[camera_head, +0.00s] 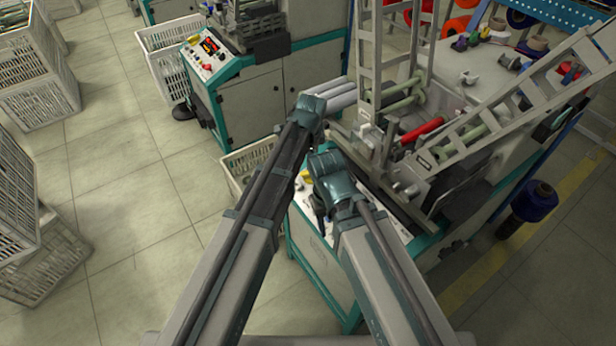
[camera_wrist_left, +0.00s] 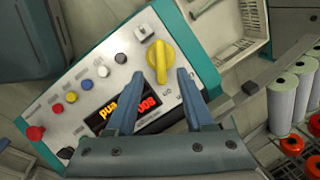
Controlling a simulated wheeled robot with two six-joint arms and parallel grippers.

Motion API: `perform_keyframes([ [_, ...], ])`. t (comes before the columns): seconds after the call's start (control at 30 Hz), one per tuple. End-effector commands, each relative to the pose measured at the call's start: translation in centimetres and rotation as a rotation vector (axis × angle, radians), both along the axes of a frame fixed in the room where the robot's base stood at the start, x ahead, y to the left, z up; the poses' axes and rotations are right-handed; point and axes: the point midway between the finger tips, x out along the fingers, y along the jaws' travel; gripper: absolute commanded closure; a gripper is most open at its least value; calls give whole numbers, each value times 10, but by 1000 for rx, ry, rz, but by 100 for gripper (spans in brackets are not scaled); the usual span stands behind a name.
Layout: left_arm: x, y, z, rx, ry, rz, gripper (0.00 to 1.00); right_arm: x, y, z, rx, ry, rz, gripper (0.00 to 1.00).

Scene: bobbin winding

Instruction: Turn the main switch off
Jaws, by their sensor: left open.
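The main switch is a yellow rotary knob (camera_wrist_left: 158,55) on a pale control panel (camera_wrist_left: 85,85) with teal edges in the left wrist view. Its grip bar runs nearly up and down in that picture, slightly tilted. My left gripper (camera_wrist_left: 160,76) is open and empty, with its two blue fingertips just below the knob, one towards each side. They look apart from it; the exact gap is unclear. A display (camera_wrist_left: 110,112) on the panel is lit orange and red, partly behind a finger. In the head view my arms cover most of this panel, and I cannot make out my right gripper's jaws.
A red button (camera_wrist_left: 35,132) and several small coloured buttons sit on the panel left of the knob. A pale crate (camera_wrist_left: 232,30) stands beyond it. In the head view metal frames (camera_head: 400,80) rise close right of my arms.

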Motion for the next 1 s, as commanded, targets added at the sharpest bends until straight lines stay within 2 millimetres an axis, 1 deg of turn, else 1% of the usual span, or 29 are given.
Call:
perform_keyframes([
  [0.03, 2, 0, -15, 0, 0, 0, 48, 0, 0, -15, 0, 0, 0, 50],
  [0.5, 16, 2, -79, 0, 0, 0, 48, 0, 0, -79, 0, 0, 0, 50],
  [0.6, 19, 2, -90, 0, 0, 1, 48, 0, 0, -90, 0, 0, 0, 50],
  [0.77, 21, 2, -98, 0, 0, 1, 48, 0, 0, -98, 0, 0, 0, 50],
  [1.0, 21, 2, -97, 0, 0, 1, 48, 0, 0, -97, 0, 0, 0, 50],
])
